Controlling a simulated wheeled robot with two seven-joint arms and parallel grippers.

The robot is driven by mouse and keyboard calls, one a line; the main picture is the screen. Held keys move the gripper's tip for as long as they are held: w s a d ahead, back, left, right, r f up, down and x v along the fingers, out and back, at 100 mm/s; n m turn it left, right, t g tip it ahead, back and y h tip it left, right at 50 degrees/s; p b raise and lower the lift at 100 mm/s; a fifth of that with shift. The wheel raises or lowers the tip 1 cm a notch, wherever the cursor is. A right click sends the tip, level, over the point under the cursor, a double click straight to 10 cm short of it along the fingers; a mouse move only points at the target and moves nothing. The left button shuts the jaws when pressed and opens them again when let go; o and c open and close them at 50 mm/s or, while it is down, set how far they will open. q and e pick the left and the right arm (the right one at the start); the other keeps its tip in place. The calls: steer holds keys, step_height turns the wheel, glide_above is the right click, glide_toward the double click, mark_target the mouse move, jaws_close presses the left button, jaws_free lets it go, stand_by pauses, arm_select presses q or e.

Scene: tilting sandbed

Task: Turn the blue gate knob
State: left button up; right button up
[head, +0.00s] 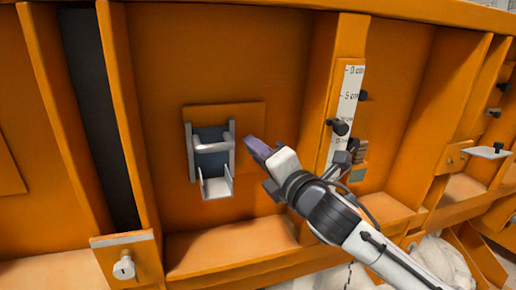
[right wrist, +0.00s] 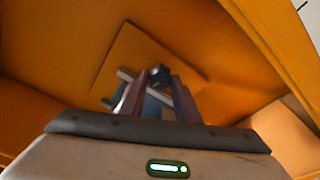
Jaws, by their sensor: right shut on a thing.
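A small metal-framed gate with a dark blue panel (head: 210,162) is set in the orange wall, left of centre in the head view. A pale bar crosses it and a pale chute (head: 217,188) sticks out below. My right gripper (head: 252,145) comes in from the lower right, its purple-grey fingertips close to the gate's right side. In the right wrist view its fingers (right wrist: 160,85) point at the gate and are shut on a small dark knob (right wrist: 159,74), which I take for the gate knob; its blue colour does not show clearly. The fingers hide the knob in the head view. My left gripper is out of view.
A white scale (head: 347,110) with a dark knob (head: 340,127) stands on an upright just right of my right gripper. A silver knob (head: 124,266) sits on a bracket at the lower left. An orange ledge (head: 235,240) runs below the gate.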

steer(key=m+t, duration=0.1)
steer(key=m, duration=0.5)
steer(key=m+y, duration=0.1)
steer(key=m, duration=0.5)
steer(key=shift+t, duration=0.4)
steer(key=shift+m, duration=0.3)
steer(key=o, duration=1)
steer(key=shift+o, duration=0.2)
steer(key=v, duration=1)
steer(key=shift+s+b, duration=0.15)
steer(key=shift+b, duration=0.15)
steer(key=shift+f, duration=0.1)
